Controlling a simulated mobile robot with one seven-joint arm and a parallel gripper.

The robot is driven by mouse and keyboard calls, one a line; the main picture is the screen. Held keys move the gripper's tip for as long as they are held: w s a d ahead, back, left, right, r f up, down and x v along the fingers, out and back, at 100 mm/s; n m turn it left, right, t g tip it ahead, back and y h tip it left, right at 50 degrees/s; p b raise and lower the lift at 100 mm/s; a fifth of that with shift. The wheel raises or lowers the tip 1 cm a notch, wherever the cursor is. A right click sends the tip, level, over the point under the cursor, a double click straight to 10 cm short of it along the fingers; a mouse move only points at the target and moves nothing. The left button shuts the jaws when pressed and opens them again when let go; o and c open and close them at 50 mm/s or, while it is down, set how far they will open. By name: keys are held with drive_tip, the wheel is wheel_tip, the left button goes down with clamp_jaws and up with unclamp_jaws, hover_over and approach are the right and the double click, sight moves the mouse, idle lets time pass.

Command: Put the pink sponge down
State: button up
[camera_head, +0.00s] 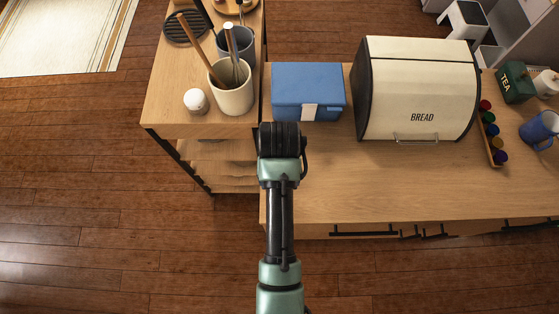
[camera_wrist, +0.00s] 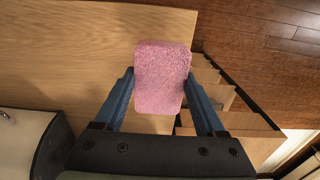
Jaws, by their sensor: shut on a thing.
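The pink sponge (camera_wrist: 161,77) is a rounded block in the middle of the wrist view. My gripper (camera_wrist: 161,88) has a blue finger on each side of it and is shut on it. Beyond the sponge lie the wooden counter (camera_wrist: 70,55) and, to the right, a shelf unit with steps of shelves. I cannot tell how far the sponge is above the counter. In the head view my arm reaches over the counter's left end, and my fingers and the sponge are hidden behind my wrist.
A blue box (camera_head: 308,88) stands just beyond my arm, with a cream bread bin (camera_head: 420,88) to its right. A utensil crock (camera_head: 233,93) and a small white round object (camera_head: 196,101) stand on the left unit. The counter front right of my arm is clear.

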drive_tip(key=shift+f, duration=2.8)
drive_tip(key=shift+f, duration=0.15)
drive_tip(key=o, duration=1.3)
drive_tip(key=shift+c, duration=0.2)
